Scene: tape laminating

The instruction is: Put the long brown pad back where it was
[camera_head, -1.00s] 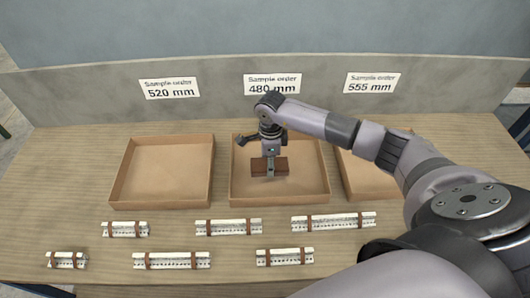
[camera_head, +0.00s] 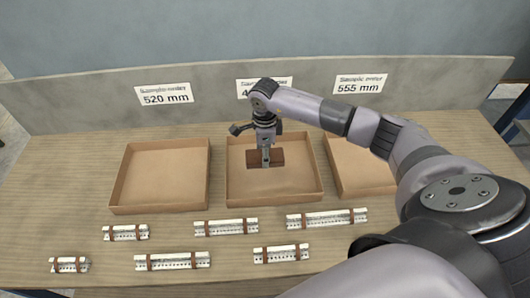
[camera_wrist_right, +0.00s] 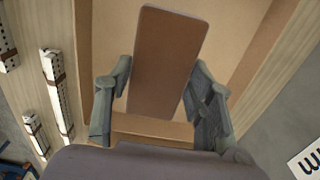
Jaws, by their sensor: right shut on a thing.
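The long brown pad (camera_head: 280,157) is over the middle cardboard tray (camera_head: 233,194), under the 480 mm sign. My right gripper (camera_head: 265,161) is shut on the pad and points down at it. In the right wrist view the pad (camera_wrist_right: 166,62) lies between the two grey fingers (camera_wrist_right: 163,108), its long side running away from the camera. A dark patch like a shadow shows by the pad in the tray; the exact gap to the tray floor is hard to tell. My left gripper is not in view.
An empty tray (camera_head: 160,176) stands on the left and another (camera_head: 356,168) on the right, partly behind my arm. Several white strips with brown bands, such as this one (camera_head: 226,227), lie in front. Signs (camera_head: 164,93) stand along the back panel.

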